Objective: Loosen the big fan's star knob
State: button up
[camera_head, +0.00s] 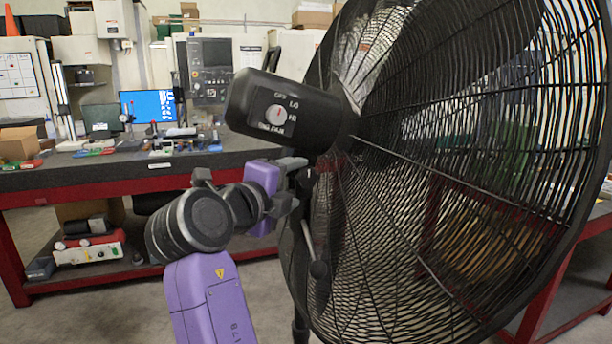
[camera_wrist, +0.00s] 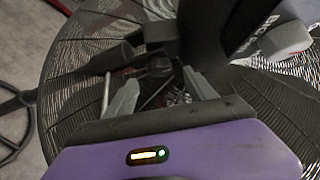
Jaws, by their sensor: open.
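The big fan's black motor housing (camera_head: 285,112) carries a round speed dial, and its large cage (camera_head: 480,150) fills the right of the head view. My gripper (camera_head: 292,184) is just below the housing at the fan's mount. In the wrist view my gripper (camera_wrist: 160,88) has its two grey fingers spread apart. A dark knob-like part (camera_wrist: 160,67) shows between and just beyond the fingertips; it looks like the star knob, but its lobes are not clear. No contact with the fingers is visible. In the head view my fingers and the mount hide the knob.
The cage stands right behind the mount. A red-framed workbench (camera_head: 110,180) with tools and a monitor is behind at left. Open floor shows at lower left.

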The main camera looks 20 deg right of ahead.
aim_at(306, 179)
jog(key=shift+p+x, duration=0.45)
jog(key=shift+x, duration=1.95)
jog(key=c, duration=1.4)
